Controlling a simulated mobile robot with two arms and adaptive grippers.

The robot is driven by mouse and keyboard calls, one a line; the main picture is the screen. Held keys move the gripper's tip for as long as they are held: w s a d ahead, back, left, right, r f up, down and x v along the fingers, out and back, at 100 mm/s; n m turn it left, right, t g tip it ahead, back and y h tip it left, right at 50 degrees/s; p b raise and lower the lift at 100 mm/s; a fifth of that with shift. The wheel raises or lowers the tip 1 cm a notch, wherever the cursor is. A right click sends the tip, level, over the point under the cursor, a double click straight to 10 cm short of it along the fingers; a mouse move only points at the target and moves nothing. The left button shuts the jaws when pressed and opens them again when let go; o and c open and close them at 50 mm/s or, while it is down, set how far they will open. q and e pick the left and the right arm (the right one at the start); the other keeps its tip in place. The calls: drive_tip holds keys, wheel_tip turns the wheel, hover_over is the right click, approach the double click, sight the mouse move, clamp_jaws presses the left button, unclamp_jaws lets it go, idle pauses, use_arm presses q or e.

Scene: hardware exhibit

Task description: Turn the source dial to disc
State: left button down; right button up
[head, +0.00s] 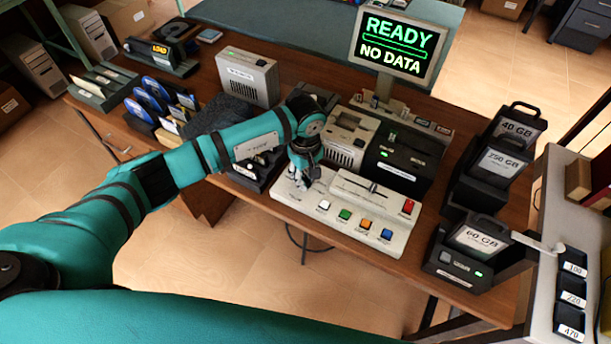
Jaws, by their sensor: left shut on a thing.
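The off-white control panel (372,232) lies near the front edge of the wooden table. It carries a slider and white, green, orange, blue and red buttons. My left gripper (303,180) points down at the panel's left end, shut on the source dial there. The fingers hide most of the dial, so its pointer and labels cannot be read. The monitor (396,48) behind the panel shows "READY" and "NO DATA" in green. My right gripper is not in view.
A beige drive unit (345,150) and a black one (402,160) stand close behind the panel. Cartridges marked 40 GB (519,131), 250 GB (503,162) and 60 GB (478,238) stand at right. Disc racks and a grey box (247,77) fill the left.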

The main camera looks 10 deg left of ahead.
sight(306, 178)
use_arm(q)
drive_tip(key=n+b, duration=0.3)
drive_tip(key=n, duration=0.1)
drive_tip(key=shift+w+f+b, duration=0.1)
drive_tip(key=shift+f+b, duration=0.1)
drive_tip(key=shift+b, duration=0.2)
drive_tip(key=shift+r+n+b, duration=0.2)
drive_tip(key=shift+n+b, duration=1.2)
drive_tip(key=shift+n, duration=0.5)
drive_tip(key=c, duration=1.3)
unclamp_jaws()
wheel_tip(306, 178, up, 12)
drive_tip(key=shift+r, duration=0.1)
